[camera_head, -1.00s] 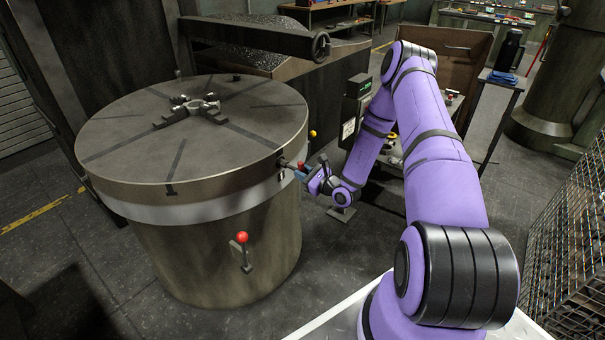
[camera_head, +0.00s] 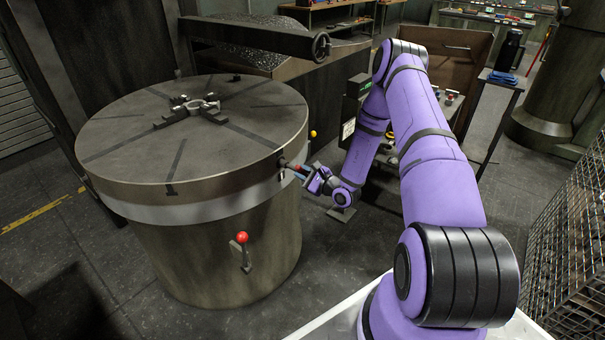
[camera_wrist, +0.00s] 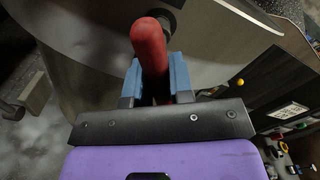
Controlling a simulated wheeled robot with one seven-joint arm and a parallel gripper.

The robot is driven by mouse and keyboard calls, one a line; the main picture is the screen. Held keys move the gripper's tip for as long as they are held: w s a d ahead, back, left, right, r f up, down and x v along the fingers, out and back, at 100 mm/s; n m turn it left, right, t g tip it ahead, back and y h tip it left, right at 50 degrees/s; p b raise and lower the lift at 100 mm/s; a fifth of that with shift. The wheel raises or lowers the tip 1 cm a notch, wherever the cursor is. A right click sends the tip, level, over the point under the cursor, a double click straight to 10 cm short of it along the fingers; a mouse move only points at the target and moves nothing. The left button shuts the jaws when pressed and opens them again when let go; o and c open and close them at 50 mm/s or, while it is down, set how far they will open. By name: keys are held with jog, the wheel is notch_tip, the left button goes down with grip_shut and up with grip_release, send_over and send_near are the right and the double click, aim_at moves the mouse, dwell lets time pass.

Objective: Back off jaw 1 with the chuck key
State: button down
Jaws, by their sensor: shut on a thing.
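The chuck key has a red handle (camera_wrist: 150,48), with its dark end at the side of the large round chuck table (camera_head: 120,120). In the head view the key (camera_head: 287,164) meets the rim at the right. My gripper (camera_head: 308,176) is shut on the red handle; its blue fingers flank it in the wrist view (camera_wrist: 155,80). How deep the key sits in its socket is hidden. A grey ring-shaped casting (camera_head: 203,106) lies on the table top among dark jaws (camera_head: 167,121). No number shows, so I cannot tell which is jaw 1.
A red-knobbed lever (camera_head: 242,240) sticks out of the table's front side. A yellow knob (camera_head: 312,134) is just behind the key. A handwheel (camera_head: 321,45) stands at the back. A wire mesh crate (camera_head: 570,240) is at right. The floor front left is open.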

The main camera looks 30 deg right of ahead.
jog(key=shift+v, duration=1.9)
jog(key=shift+s, duration=0.1)
